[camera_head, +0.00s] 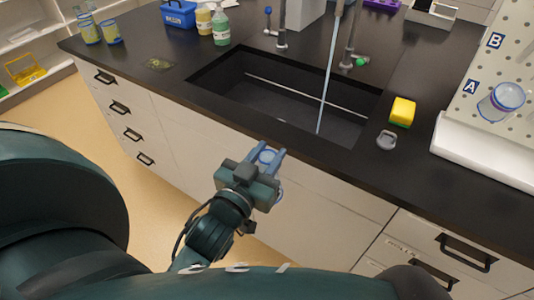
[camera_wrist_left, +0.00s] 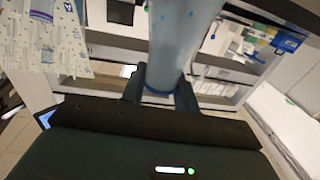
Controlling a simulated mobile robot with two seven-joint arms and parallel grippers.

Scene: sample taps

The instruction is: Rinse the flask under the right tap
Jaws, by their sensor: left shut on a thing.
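My left gripper (camera_head: 268,155) is shut on a clear bluish flask (camera_wrist_left: 172,45) in front of the counter's front edge, outside the sink. In the left wrist view the flask stands between the fingers (camera_wrist_left: 160,88), with a blue ring at the grip and blue drops on its wall. In the head view the gripper hides most of it. The right tap (camera_head: 349,42) has a green knob (camera_head: 360,61). A stream of water (camera_head: 328,75) falls into the black sink (camera_head: 265,98), apart from the flask. My right gripper is not in view.
The left tap (camera_head: 281,38) has a blue knob. A yellow-green sponge (camera_head: 402,111) and grey stopper (camera_head: 386,140) lie right of the sink. A glass (camera_head: 501,101) hangs on the pegboard (camera_head: 515,70). Bottles (camera_head: 221,27) and a blue box (camera_head: 178,14) stand at the back left.

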